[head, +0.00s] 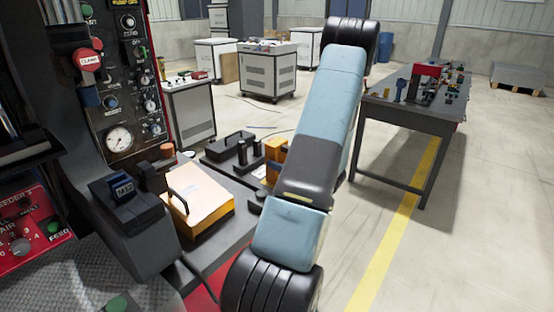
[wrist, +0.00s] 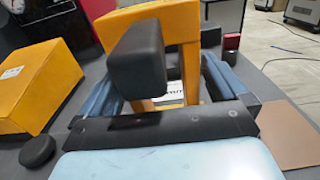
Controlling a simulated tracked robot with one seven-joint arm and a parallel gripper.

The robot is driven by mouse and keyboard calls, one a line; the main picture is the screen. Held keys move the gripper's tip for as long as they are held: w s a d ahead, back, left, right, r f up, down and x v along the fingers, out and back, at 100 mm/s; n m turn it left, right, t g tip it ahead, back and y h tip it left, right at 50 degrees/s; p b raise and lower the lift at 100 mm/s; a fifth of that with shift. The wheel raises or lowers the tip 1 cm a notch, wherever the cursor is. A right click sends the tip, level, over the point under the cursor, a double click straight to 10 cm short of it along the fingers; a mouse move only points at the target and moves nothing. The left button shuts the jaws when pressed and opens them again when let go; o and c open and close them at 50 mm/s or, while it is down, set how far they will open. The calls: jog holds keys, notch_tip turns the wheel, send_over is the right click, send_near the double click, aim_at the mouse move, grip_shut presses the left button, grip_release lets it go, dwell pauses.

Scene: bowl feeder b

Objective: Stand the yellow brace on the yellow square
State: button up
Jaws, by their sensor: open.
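A yellow-orange frame-shaped piece, which looks like the brace (wrist: 190,62), stands upright in the wrist view, with a top bar and legs around an opening. My gripper (wrist: 166,80) is open, its blue fingers to the left and right of the brace's lower part. I cannot tell whether they touch it. A dark block in front hides part of the frame. In the head view, yellow-orange parts (head: 275,152) show beside my arm, partly hidden by it. I cannot make out a yellow square in either view.
An orange box (head: 198,207) with a black handle lies on the dark bench, left of my arm; it also shows in the wrist view (wrist: 38,85). A black puck (wrist: 37,151) and a brown pad (wrist: 289,134) lie nearby. A control panel (head: 120,75) rises at left.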

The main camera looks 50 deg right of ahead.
jog(key=s, duration=0.9)
jog(key=shift+s+d, duration=0.35)
jog(key=shift+d, duration=0.05)
